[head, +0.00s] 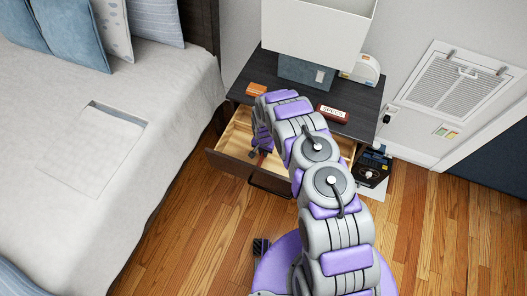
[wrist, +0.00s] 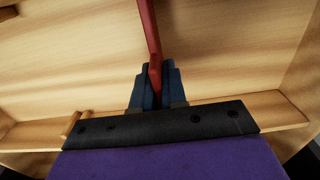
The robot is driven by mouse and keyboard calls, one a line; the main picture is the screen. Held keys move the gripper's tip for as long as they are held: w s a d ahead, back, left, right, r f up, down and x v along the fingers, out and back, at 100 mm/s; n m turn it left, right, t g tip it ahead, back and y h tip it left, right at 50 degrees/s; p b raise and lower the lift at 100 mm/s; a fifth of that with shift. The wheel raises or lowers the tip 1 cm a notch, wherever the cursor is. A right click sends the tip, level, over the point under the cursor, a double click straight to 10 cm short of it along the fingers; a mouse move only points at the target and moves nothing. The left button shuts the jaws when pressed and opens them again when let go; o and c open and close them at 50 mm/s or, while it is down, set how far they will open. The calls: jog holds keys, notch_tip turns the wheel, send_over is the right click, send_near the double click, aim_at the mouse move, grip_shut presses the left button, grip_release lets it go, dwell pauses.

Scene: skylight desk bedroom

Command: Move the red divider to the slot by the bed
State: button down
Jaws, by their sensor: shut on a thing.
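The red divider (wrist: 149,30) is a thin upright strip between the dark fingers of my gripper (wrist: 155,85) in the wrist view. My gripper is shut on it. In the head view my gripper (head: 261,152) is low inside the open drawer (head: 226,163), towards its left, bed side. Only a small bit of red shows there, and my arm hides much of the drawer. A small wooden ridge (wrist: 75,124) shows on the drawer wall at the left in the wrist view. I cannot tell whether the divider sits in a slot.
The bed (head: 120,140) stands left of the dark nightstand (head: 300,92). On its top are a lamp (head: 312,40), an orange box (head: 256,89), a "SPECS" box (head: 333,113) and a white rounded device (head: 362,70). A black device (head: 373,168) stands on the floor to the right.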

jog(key=shift+f, duration=0.15)
jog(key=c, duration=1.1)
grip_release()
notch_tip(320, 180, up, 17)
jog(key=p, duration=0.3)
